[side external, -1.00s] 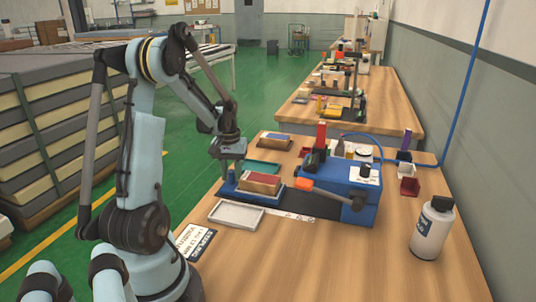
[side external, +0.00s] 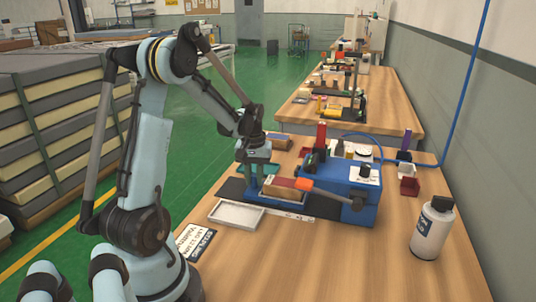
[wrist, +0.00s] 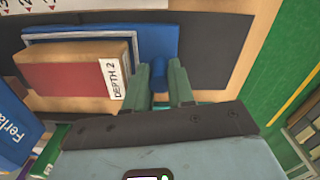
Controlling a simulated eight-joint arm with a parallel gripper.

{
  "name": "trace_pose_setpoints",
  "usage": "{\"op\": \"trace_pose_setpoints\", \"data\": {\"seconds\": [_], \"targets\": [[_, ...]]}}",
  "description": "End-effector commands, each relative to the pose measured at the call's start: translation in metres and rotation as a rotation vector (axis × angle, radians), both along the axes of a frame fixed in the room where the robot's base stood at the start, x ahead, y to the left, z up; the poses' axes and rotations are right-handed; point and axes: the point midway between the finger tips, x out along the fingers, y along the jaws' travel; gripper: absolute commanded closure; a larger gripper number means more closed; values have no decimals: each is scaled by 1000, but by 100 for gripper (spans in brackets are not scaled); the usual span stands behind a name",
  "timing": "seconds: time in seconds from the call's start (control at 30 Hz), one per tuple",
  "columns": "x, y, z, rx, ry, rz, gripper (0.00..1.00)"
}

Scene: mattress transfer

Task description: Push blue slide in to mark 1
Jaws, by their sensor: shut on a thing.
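The blue slide (wrist: 192,42) lies flat on a dark track and carries a tan block with a dark red top (wrist: 68,68) and a "DEPTH 2" label. In the side view the slide (side external: 262,192) is partly hidden by my gripper (side external: 258,188). In the wrist view my gripper (wrist: 160,84) has its greenish fingers closed around the slide's blue upright post (wrist: 159,70). The block sits at the blue machine's (side external: 345,190) front.
An orange-tipped lever (side external: 305,185) reaches out from the machine over the block's end. An empty white tray (side external: 237,216) lies in front of the track. A sign card (side external: 194,240) and a white bottle (side external: 433,232) stand on the wooden bench (side external: 330,260). The bench front is clear.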

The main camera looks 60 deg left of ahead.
Motion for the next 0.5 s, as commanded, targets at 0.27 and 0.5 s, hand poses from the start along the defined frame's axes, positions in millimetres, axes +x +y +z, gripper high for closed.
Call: {"op": "trace_pose_setpoints", "data": {"seconds": [0.27, 0.5], "targets": [[23, -23, 1, 0, -1, 0, 100], [23, -23, 1, 0, -1, 2, 100]]}}
